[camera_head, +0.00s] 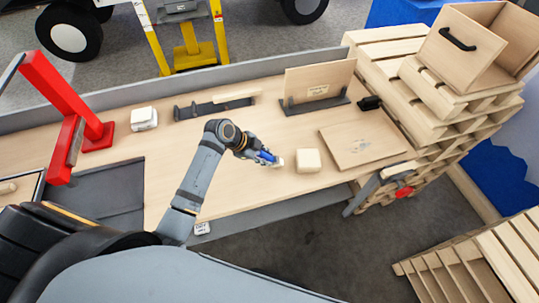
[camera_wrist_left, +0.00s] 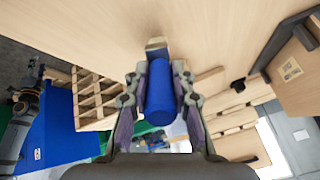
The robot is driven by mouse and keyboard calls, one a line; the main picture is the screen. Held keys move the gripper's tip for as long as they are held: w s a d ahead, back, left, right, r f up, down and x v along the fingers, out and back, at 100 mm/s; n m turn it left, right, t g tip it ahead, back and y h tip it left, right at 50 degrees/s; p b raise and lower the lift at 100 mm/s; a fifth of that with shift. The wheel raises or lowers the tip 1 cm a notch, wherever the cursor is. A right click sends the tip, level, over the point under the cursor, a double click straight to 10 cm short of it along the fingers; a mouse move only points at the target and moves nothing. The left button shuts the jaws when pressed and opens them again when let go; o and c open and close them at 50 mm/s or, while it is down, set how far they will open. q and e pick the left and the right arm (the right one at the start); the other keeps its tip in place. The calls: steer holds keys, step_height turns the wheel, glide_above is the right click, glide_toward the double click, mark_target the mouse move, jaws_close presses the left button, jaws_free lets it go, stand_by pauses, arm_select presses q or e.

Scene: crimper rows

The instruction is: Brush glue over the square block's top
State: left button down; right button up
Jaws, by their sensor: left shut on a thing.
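The square block (camera_head: 308,161) is a pale wooden cube standing on the workbench near its front edge in the head view. I cannot make out any glue on its top. My left gripper (camera_head: 262,156) is to the left of the block, shut on a brush with a blue handle (camera_wrist_left: 159,92). The brush's pale tip (camera_head: 278,163) points toward the block, with a small gap between them in the head view. In the wrist view the tip (camera_wrist_left: 156,44) shows beyond the fingers, against the wood.
A flat wooden board (camera_head: 362,146) lies right of the block. Behind stand an upright panel (camera_head: 318,78) and a dark rack (camera_head: 205,110). A white block (camera_head: 144,118) and a red frame (camera_head: 98,132) are at the left. Bare bench (camera_head: 240,195) surrounds the gripper.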

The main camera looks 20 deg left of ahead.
mark_target(276, 157)
arm_select(q)
steer(key=shift+s+a, duration=0.15)
steer(key=shift+a, duration=0.3)
steer(key=shift+s+a+p, duration=0.25)
steer(key=shift+s+a, duration=0.05)
steer(key=shift+a, duration=0.4)
steer(key=shift+s+a+p, duration=0.25)
steer(key=shift+s+a, duration=0.05)
steer(key=shift+a, duration=0.35)
steer(key=shift+w, duration=0.55)
steer(key=shift+w+d+b, duration=0.2)
steer(key=shift+w+d, duration=0.1)
steer(key=shift+d, duration=0.45)
steer(key=shift+w+d+b, duration=0.15)
steer(key=shift+w+d, duration=0.1)
steer(key=shift+d, duration=0.5)
steer(key=shift+w+d, duration=0.25)
steer(key=shift+d, duration=0.4)
steer(key=shift+w+d, duration=0.3)
steer(key=shift+d, duration=0.4)
steer(key=shift+w+d, duration=0.25)
steer(key=shift+d, duration=0.4)
steer(key=shift+a, duration=0.1)
step_height(276, 157, up, 6)
steer(key=p, duration=0.5)
steer(key=shift+p, duration=0.35)
